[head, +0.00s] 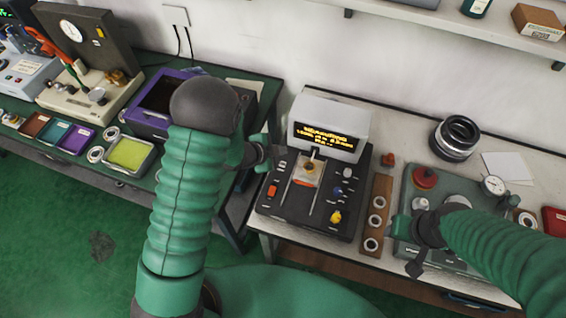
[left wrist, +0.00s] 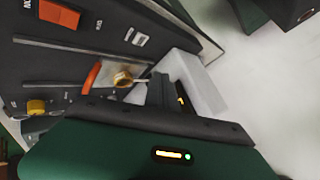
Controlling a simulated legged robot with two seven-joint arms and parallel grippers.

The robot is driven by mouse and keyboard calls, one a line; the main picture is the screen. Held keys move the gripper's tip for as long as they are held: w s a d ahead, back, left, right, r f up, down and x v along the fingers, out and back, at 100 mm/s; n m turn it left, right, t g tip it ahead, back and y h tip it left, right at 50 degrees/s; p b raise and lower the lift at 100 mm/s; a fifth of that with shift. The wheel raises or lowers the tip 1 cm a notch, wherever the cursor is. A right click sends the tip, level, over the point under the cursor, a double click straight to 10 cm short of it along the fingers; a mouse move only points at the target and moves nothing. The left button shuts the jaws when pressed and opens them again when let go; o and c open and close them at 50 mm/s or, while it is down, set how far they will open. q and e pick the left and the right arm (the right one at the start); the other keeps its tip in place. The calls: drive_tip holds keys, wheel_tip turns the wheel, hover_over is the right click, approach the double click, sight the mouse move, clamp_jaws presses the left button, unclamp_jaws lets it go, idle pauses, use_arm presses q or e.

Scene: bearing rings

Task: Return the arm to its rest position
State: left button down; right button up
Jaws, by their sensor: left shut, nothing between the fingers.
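My left arm (head: 180,200) rises from the lower left in the head view. Its left gripper (head: 262,153) is at the left edge of the black test machine (head: 300,222), partly hidden behind the arm's dark joint. In the left wrist view the left gripper (left wrist: 160,90) is shut and empty, near the machine's display housing and a brass-coloured ring (left wrist: 122,79). My right arm (head: 505,245) comes in from the right. Its right gripper (head: 414,268) is over the grey-green gauge fixture (head: 440,180); its finger opening is unclear.
A wooden strip (head: 380,190) with several rings stands right of the machine. A black stacked ring piece (head: 455,138) is at the back. A purple bin (head: 150,124), a yellow-green tray (head: 144,166) and small trays lie on the left green table. A gap separates the tables.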

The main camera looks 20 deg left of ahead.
use_arm(q)
drive_tip(key=shift+a+r, duration=0.2)
drive_tip(key=shift+r, duration=0.1)
drive_tip(key=s+a+r+n+g+y, duration=0.2)
drive_tip(key=s+a+r+n+y, duration=0.25)
drive_tip(key=s+r+n, duration=0.3)
drive_tip(key=s+d+r+n+g, duration=0.2)
drive_tip(key=s+n, duration=0.4)
drive_tip(key=s, duration=0.8)
drive_tip(key=shift+r+n+g, duration=0.2)
drive_tip(key=shift+n+g, duration=0.15)
drive_tip(key=shift+g, duration=0.45)
drive_tip(key=shift+s+d+r+h, duration=0.1)
drive_tip(key=shift+d+h, duration=0.05)
drive_tip(key=shift+h, duration=0.1)
idle(4.5)
